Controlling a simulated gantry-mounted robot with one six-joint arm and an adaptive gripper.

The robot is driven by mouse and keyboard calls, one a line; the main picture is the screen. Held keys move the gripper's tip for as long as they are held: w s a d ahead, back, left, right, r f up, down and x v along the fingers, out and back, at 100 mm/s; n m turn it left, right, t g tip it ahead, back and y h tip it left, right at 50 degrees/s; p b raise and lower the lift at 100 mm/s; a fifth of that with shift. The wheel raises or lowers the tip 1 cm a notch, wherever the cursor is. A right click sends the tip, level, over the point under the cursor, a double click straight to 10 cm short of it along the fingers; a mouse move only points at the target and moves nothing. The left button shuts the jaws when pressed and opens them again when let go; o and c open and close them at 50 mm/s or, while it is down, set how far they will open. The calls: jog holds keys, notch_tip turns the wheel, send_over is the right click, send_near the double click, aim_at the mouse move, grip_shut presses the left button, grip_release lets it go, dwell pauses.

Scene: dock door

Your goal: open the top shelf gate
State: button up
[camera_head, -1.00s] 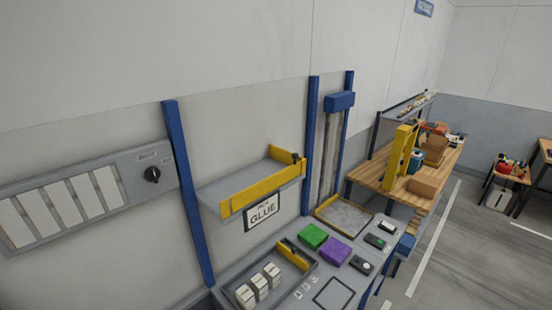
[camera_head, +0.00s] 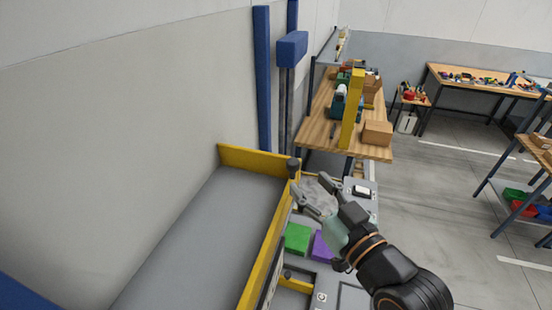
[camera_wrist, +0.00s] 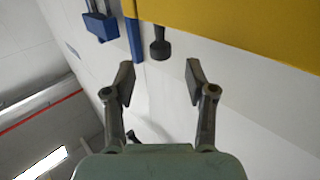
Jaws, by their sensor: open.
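The top shelf (camera_head: 205,235) is a grey tray with a yellow end wall and a yellow front gate (camera_head: 266,250). The gate stands upright along the shelf's front edge. A dark knob (camera_head: 294,164) sits at the gate's far end; in the wrist view the knob (camera_wrist: 160,48) hangs beside the yellow gate panel (camera_wrist: 240,25). My gripper (camera_head: 312,196) is open and empty, just right of the knob in the head view. In the wrist view, my open fingertips (camera_wrist: 160,82) straddle the line to the knob, which lies just beyond them. No contact with the knob is visible.
Below are a green block (camera_head: 298,238), a purple block (camera_head: 322,246) and a grey console with buttons. A blue post (camera_head: 262,80) rises behind the shelf. A wooden bench (camera_head: 345,125) with boxes stands beyond. Open floor lies to the right.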

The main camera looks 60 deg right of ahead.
aim_at(293, 167)
jog(key=x, duration=0.7)
jog(key=shift+w+d+p, duration=0.1)
jog(key=shift+w+p, duration=0.05)
jog(key=shift+p, duration=0.25)
jog(key=shift+c, duration=0.4)
grip_shut()
